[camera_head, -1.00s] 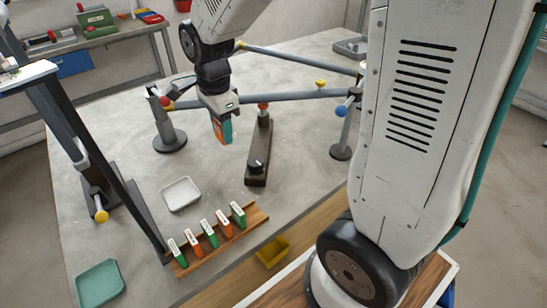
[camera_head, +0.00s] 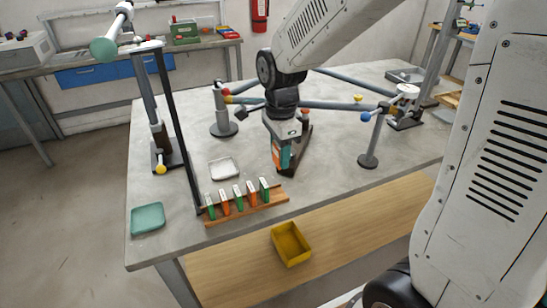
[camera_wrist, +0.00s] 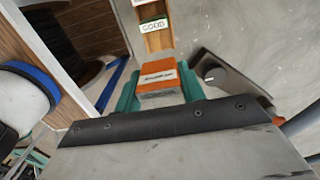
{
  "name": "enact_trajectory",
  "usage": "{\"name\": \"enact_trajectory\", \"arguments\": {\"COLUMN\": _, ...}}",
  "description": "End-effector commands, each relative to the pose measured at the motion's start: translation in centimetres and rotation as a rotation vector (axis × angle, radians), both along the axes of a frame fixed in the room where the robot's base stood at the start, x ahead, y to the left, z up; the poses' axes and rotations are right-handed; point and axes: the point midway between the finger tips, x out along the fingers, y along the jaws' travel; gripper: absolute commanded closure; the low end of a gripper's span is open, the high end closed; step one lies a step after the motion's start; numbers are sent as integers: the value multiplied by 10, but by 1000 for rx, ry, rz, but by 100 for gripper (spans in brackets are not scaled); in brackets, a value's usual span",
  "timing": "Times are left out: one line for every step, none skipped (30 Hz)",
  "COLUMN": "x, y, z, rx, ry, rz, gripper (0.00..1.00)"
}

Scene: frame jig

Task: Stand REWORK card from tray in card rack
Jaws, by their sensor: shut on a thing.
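My gripper (camera_head: 282,165) is shut on an orange card (camera_wrist: 160,82), held between teal fingers in the wrist view. The card's white label faces the wrist camera, but its text is too blurred to read surely. The gripper hangs above the table, to the right of and beyond the wooden card rack (camera_head: 230,216). Several green and orange cards stand in the rack. In the wrist view, the rack (camera_wrist: 158,42) and a green card labelled GOOD (camera_wrist: 153,25) lie ahead of the held card. The white tray (camera_head: 224,169) behind the rack looks empty.
A teal tray (camera_head: 147,219) sits at the table's left corner, and a yellow bin (camera_head: 291,245) stands below the front edge. A dark post (camera_head: 180,130) rises just left of the rack. A dark bar fixture (camera_head: 304,140) is partly hidden behind my gripper.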

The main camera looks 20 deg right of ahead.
Motion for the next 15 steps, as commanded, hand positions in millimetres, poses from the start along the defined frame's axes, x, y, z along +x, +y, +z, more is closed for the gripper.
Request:
{"name": "enact_trajectory", "arguments": {"x": 0, "y": 0, "z": -1, "rx": 0, "ry": 0, "rz": 0, "gripper": 82}}
{"name": "enact_trajectory", "arguments": {"x": 0, "y": 0, "z": -1, "rx": 0, "ry": 1, "rz": 0, "gripper": 82}}
{"name": "enact_trajectory", "arguments": {"x": 0, "y": 0, "z": -3, "rx": 0, "ry": 1, "rz": 0, "gripper": 82}}
{"name": "enact_trajectory", "arguments": {"x": 0, "y": 1, "z": -4, "rx": 0, "ry": 1, "rz": 1, "gripper": 82}}
{"name": "enact_trajectory", "arguments": {"x": 0, "y": 1, "z": -6, "rx": 0, "ry": 1, "rz": 1, "gripper": 82}}
{"name": "enact_trajectory", "arguments": {"x": 0, "y": 1, "z": -8, "rx": 0, "ry": 1, "rz": 1, "gripper": 82}}
{"name": "enact_trajectory", "arguments": {"x": 0, "y": 1, "z": -10, "rx": 0, "ry": 1, "rz": 1, "gripper": 82}}
{"name": "enact_trajectory", "arguments": {"x": 0, "y": 1, "z": -13, "rx": 0, "ry": 1, "rz": 1, "gripper": 82}}
{"name": "enact_trajectory", "arguments": {"x": 0, "y": 0, "z": -16, "rx": 0, "ry": 2, "rz": 0, "gripper": 82}}
{"name": "enact_trajectory", "arguments": {"x": 0, "y": 0, "z": -20, "rx": 0, "ry": 2, "rz": 0, "gripper": 82}}
{"name": "enact_trajectory", "arguments": {"x": 0, "y": 0, "z": -23, "rx": 0, "ry": 2, "rz": -1, "gripper": 82}}
{"name": "enact_trajectory", "arguments": {"x": -1, "y": -1, "z": -27, "rx": 0, "ry": 3, "rz": -1, "gripper": 82}}
{"name": "enact_trajectory", "arguments": {"x": -1, "y": -1, "z": -30, "rx": 0, "ry": 3, "rz": -2, "gripper": 82}}
{"name": "enact_trajectory", "arguments": {"x": 0, "y": -1, "z": -33, "rx": 0, "ry": 2, "rz": -2, "gripper": 82}}
{"name": "enact_trajectory", "arguments": {"x": 0, "y": -1, "z": -37, "rx": 0, "ry": 2, "rz": -2, "gripper": 82}}
